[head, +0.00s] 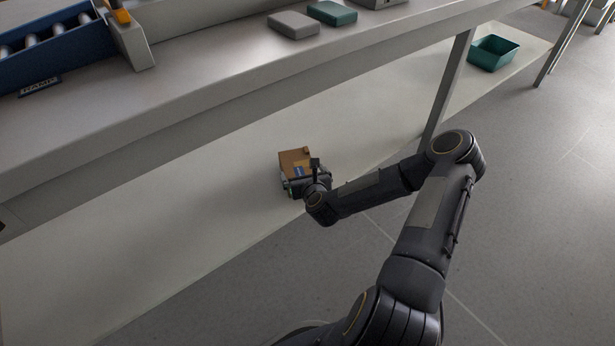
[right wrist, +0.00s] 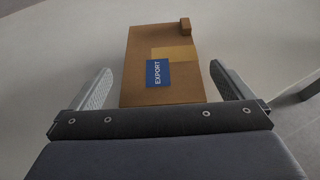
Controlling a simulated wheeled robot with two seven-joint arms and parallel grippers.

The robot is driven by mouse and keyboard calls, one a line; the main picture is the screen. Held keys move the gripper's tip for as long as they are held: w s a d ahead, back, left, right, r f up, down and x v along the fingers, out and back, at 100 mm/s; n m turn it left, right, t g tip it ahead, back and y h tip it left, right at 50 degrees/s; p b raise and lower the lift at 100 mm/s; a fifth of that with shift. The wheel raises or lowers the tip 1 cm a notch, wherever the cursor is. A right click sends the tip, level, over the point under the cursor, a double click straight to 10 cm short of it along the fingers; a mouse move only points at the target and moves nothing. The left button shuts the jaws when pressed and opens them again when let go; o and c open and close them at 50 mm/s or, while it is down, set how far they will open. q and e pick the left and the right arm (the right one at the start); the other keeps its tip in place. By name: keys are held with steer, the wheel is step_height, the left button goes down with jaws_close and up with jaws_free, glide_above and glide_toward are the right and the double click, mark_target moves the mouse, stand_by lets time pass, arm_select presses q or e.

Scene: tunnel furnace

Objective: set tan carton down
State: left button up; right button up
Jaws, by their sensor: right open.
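The tan carton (head: 295,159) rests on the lower shelf (head: 215,185) of the bench. In the right wrist view the carton (right wrist: 140,55) shows a blue EXPORT label, a strip of paler tape and a small brown block at its far corner. My right gripper (head: 303,183) is at the near side of the carton, and its wrist hides part of it. In the right wrist view the two fingers (right wrist: 165,85) stand apart, one on each side of the carton's near end, with a gap visible on both sides. My left gripper is not in view.
The bench top (head: 190,85) overhangs the shelf, with a grey block (head: 293,25) and a green block (head: 332,13) on it. A bench leg (head: 447,85) stands right of the carton. A green bin (head: 493,53) sits farther right. The shelf left of the carton is clear.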

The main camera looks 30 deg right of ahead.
steer(key=s+a+r+n+g+y+p, duration=0.1)
steer(key=s+a+r+n+g+y, duration=0.15)
steer(key=s+a+r+n, duration=0.6)
steer(key=s+a+r+n+g+y, duration=0.1)
steer(key=a+r+n+y, duration=0.35)
steer(key=n, duration=0.85)
steer(key=s+a+r+n+g, duration=0.1)
steer(key=s+r+n, duration=0.2)
steer(key=s+n, duration=0.2)
steer(key=s+a+r+n+g, duration=0.1)
steer(key=s+r+n, duration=0.3)
steer(key=s, duration=0.5)
steer(key=s+a+r+n+g+y, duration=0.1)
steer(key=s+r+n, duration=0.3)
steer(key=s+n, duration=0.3)
steer(key=shift+s+g, duration=0.35)
steer(key=shift+r+n, duration=0.1)
steer(key=shift+n, duration=0.15)
step_height(320, 180, up, 36)
steer(key=p, duration=3.6)
